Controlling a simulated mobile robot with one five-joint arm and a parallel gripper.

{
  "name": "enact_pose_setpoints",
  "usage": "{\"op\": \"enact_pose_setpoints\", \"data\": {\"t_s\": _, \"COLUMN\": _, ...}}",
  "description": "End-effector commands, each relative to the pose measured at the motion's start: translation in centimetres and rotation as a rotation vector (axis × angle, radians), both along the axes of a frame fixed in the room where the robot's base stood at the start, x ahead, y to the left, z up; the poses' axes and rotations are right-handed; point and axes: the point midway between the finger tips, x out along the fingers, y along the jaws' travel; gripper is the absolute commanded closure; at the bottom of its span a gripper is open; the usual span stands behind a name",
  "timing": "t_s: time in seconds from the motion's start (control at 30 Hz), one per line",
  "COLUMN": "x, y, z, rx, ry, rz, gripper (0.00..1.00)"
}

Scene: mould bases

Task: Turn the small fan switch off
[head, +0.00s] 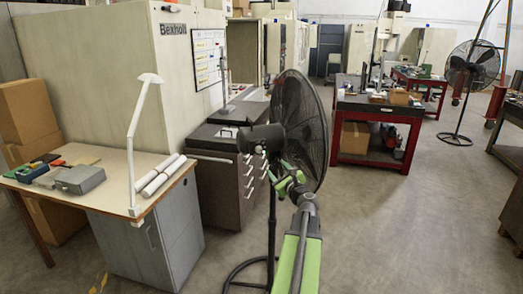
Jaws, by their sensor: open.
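A black pedestal fan (302,128) stands close in front of me, its round cage seen at an angle and facing right. Its dark motor housing (262,138) sticks out behind the cage to the left. The small switch cannot be made out; it is too small or hidden. My gripper (280,172), with green parts, is at the end of my green and grey arm. It is open and appears just below the motor housing, overlapping the fan's lower part in the picture. I cannot tell whether it touches the fan. No held thing shows.
A bench (118,178) with a white lamp (137,125), paper rolls and a grey box is at the left. A dark drawer cabinet (218,190) stands behind the fan. A red workbench (372,172) and another pedestal fan (468,75) are farther right.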

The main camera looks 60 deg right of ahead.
Motion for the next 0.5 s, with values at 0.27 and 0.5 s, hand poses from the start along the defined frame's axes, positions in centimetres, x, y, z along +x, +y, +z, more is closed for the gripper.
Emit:
{"op": "enact_pose_setpoints", "data": {"t_s": 0.27, "x": 3.8, "y": -2.8, "z": -0.1, "rx": -0.002, "ry": 0.004, "rz": 0.006, "gripper": 0.49}}
{"op": "enact_pose_setpoints", "data": {"t_s": 0.5, "x": 8.8, "y": -6.4, "z": -0.1, "rx": -0.004, "ry": 0.005, "rz": 0.006, "gripper": 0.49}}
